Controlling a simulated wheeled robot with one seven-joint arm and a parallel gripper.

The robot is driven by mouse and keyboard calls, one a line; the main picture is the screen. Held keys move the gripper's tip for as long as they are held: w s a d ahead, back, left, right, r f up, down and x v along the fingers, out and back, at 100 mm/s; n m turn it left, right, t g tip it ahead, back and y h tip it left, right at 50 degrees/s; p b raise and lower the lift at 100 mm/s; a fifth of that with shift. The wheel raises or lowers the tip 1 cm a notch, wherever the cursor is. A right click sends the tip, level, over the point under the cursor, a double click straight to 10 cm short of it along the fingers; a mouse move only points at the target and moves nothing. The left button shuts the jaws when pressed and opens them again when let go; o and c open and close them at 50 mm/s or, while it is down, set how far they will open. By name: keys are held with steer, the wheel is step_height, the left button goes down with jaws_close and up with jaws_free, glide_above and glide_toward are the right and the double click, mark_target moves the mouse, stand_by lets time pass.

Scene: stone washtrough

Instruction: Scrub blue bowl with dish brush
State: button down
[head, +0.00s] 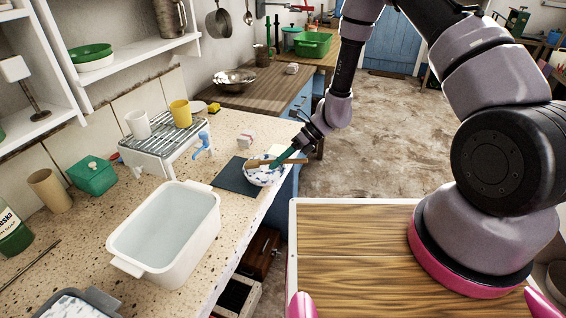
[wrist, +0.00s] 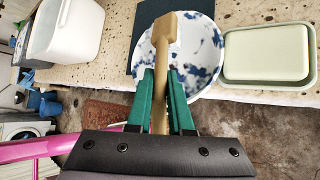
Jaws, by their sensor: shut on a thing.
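The blue bowl is a white bowl with blue speckles (head: 262,178) on a dark mat (head: 233,175) near the counter's front edge. It also shows in the wrist view (wrist: 205,62). My gripper (head: 280,158), with green fingers, is over the bowl's near side. In the wrist view my gripper (wrist: 162,88) is shut on the wooden handle of the dish brush (wrist: 161,55). The brush's wider end lies over the bowl's left part. In the head view the brush (head: 296,161) lies across the top of the bowl. Its bristles are hidden, so contact with the bowl cannot be told.
A white basin of water (head: 165,235) stands left of the mat. A wire rack (head: 160,137) with two cups is behind. Open floor lies right of the counter.

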steer(key=shift+a, duration=0.1)
steer(key=shift+r, duration=3.5)
steer(key=shift+f, duration=0.15)
steer(key=shift+m+h, duration=0.4)
steer(key=shift+h, duration=0.4)
steer(key=shift+s+d+f, duration=0.1)
steer(key=shift+d+f, duration=0.15)
steer(key=shift+f, duration=0.4)
steer(key=shift+d+f, duration=0.3)
steer(key=shift+f, duration=0.4)
steer(key=shift+s+d+f, duration=0.1)
steer(key=shift+d+f, duration=0.15)
steer(key=shift+f, duration=0.4)
steer(key=shift+w+f, duration=0.1)
steer(key=shift+f, duration=0.5)
